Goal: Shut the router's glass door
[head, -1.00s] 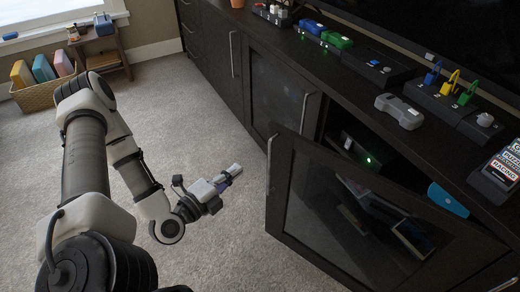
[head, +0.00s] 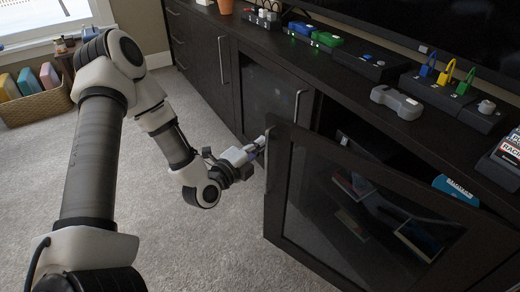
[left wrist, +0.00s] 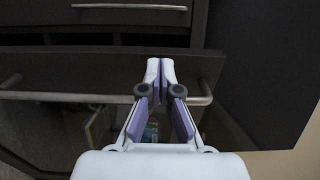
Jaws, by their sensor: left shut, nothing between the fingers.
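The glass door (head: 283,215), dark-framed with a metal bar handle, stands open and juts out from the low dark cabinet. Its handle (head: 267,160) is at the free edge. My left gripper (head: 262,142) is shut and empty, its fingertips close to the upper part of that edge and handle. In the left wrist view, the fingers (left wrist: 160,68) meet at the tips, and a bar handle (left wrist: 60,97) runs across behind them. I cannot tell whether they touch it. The router is not clearly visible in the dark compartment behind the door. My right gripper is out of view.
The cabinet top (head: 345,85) holds a grey device (head: 397,101), switch boxes with coloured plugs, and a stack of cases at right. A closed door (head: 265,95) is beside the open one. A blue item (head: 455,190) shows behind it. Carpet (head: 190,255) is clear.

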